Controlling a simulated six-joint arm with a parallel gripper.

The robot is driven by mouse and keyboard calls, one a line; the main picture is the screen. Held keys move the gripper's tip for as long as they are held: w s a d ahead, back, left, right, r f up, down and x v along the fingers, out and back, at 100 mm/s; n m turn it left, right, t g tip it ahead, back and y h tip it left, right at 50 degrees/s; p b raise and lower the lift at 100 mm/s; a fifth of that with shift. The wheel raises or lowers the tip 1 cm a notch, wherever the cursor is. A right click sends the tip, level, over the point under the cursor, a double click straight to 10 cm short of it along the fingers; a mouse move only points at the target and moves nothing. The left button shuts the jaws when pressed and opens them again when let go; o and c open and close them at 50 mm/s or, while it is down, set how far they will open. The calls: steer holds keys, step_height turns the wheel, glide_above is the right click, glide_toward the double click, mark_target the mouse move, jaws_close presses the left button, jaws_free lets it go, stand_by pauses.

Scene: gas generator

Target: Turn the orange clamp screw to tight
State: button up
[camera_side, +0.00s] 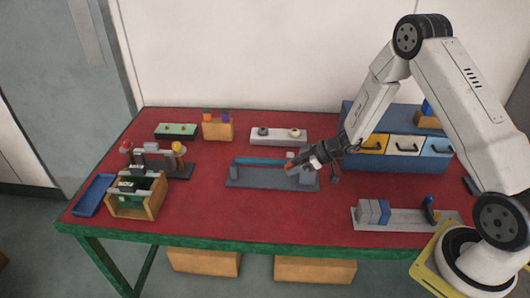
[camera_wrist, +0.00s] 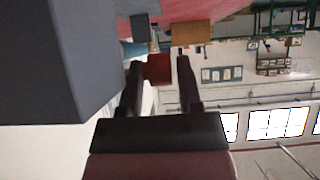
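The orange clamp screw (camera_wrist: 158,69) shows as a small orange-red block between the fingertips in the wrist view. In the side view it is a small orange spot (camera_side: 290,168) at the right part of the grey clamp fixture (camera_side: 255,182), partly hidden by my gripper. My gripper (camera_side: 297,164) reaches in from the right, low over the fixture. In the wrist view its two dark fingers (camera_wrist: 160,70) stand apart on either side of the screw, with a narrow gap seen beside it. Contact cannot be made out clearly.
A large grey block face (camera_wrist: 60,65) fills the left of the wrist view, close to the left finger. A blue drawer cabinet (camera_side: 398,160) stands at right, a grey rail with blocks (camera_side: 400,222) at front right, and a wooden crate (camera_side: 150,200) at left. The front middle table is clear.

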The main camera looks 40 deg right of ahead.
steer(key=shift+d+r, duration=0.1)
steer(key=v, duration=0.7)
steer(key=shift+s+d+r, duration=0.15)
steer(key=shift+s, duration=0.05)
stand_by(0.4)
step_height(320, 180, up, 4)
steer(key=g+h, duration=0.8)
glide_above(290, 164)
stand_by(0.4)
steer(key=shift+f, duration=3.95)
